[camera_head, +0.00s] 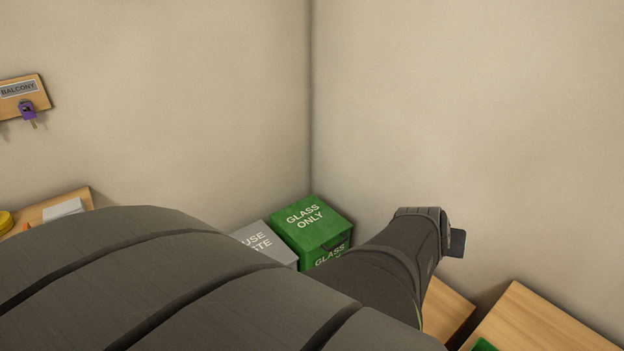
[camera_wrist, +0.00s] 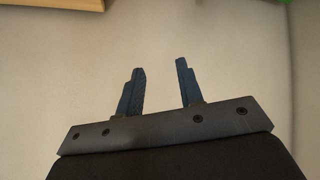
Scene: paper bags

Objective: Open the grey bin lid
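The grey bin (camera_head: 269,243) stands in the corner area in the head view. Its lid looks shut, with partly hidden lettering of which "USE" and "TE" show. My own arm covers its left and front parts. My gripper shows in the wrist view with its two dark blue fingers (camera_wrist: 160,90) apart and nothing between them. In the head view the end of my arm is to the right of the grey bin and apart from it, and a small part of the gripper (camera_head: 457,243) shows there. The wrist view does not show the grey bin.
A green bin (camera_head: 312,224) marked "GLASS ONLY" stands right beside the grey bin, lid shut. Wooden surfaces (camera_head: 545,325) lie at lower right, with a green thing (camera_head: 484,345) at the edge. A wooden shelf (camera_head: 75,199) is at left. A key board (camera_head: 22,97) hangs on the wall.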

